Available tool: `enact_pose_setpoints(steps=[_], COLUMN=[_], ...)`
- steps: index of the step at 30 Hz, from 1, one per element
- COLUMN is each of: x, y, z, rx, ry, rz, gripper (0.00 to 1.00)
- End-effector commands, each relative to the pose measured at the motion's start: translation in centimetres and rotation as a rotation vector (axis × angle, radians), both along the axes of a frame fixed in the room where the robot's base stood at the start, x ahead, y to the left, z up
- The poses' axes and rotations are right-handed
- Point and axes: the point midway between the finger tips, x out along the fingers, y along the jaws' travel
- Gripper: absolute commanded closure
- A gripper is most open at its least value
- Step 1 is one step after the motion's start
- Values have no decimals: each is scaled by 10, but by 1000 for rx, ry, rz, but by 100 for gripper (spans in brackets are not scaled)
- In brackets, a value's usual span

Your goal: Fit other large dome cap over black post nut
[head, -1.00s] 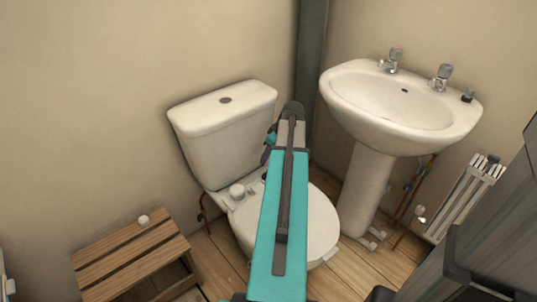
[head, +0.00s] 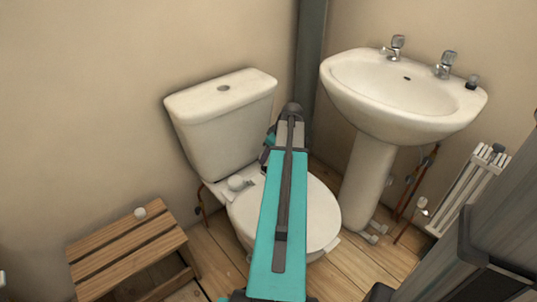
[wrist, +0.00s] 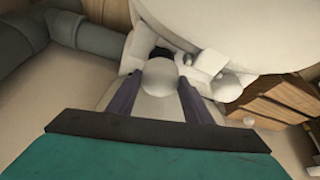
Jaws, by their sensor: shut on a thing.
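My gripper (wrist: 158,88) is shut on a white large dome cap (wrist: 161,74), which sits between its two dark purple fingers in the wrist view. A black piece, apparently the black post nut (wrist: 160,52), shows just beyond the held cap at the back of the toilet (head: 310,215). I cannot tell if cap and nut touch. A second white dome (head: 236,183) stands at the left seat hinge in the head view and shows right of my gripper in the wrist view (wrist: 228,89). My gripper's fingers and the held cap are hidden behind my arm in the head view.
The cistern (head: 222,120) rises behind the hinges. A grey pipe (wrist: 75,35) runs at left in the wrist view. The basin (head: 400,95) and pedestal stand right. A wooden stool (head: 125,250) with a small white round piece (head: 140,213) stands left.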

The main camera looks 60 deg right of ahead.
Motion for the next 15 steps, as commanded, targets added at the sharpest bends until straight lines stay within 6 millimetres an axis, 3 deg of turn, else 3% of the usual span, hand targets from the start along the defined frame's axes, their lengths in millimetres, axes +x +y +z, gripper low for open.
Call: enact_pose_setpoints(steps=[15], x=[1], y=[0], z=[-31], rx=[1], ry=[0], rz=[0], gripper=[75])
